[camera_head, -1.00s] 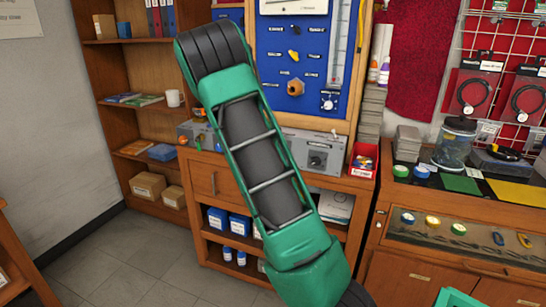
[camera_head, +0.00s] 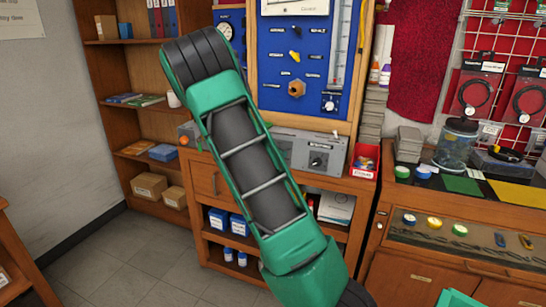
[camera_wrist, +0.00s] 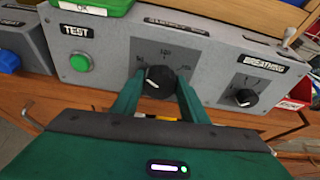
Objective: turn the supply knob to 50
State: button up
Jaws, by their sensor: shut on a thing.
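The black supply knob (camera_wrist: 159,80) sits on the grey panel (camera_wrist: 215,55) in the middle of the wrist view, with scale numbers around it too blurred to read surely. The label above it is also hard to read. My gripper (camera_wrist: 158,92) has one green finger on each side of the knob and is shut on it. In the head view my green arm hides the gripper and this knob; only the right part of the grey panel (camera_head: 333,146) shows.
A second black knob labelled BREATHING (camera_wrist: 240,97) is on the panel's right. A green TEST button (camera_wrist: 80,62) is on its left, below a green OK box (camera_wrist: 95,5). A blue knob (camera_wrist: 9,61) is at the far left. A red box (camera_head: 365,161) stands right of the panel.

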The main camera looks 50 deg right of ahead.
jog(key=shift+a+f, duration=0.2)
jog(key=shift+f, duration=0.1)
jog(key=o, duration=1.1)
jog(key=shift+d+r, duration=0.1)
jog(key=shift+r, duration=0.05)
jog(key=v, duration=1)
jog(key=shift+s+a+r, duration=0.1)
jog(key=shift+a, duration=0.25)
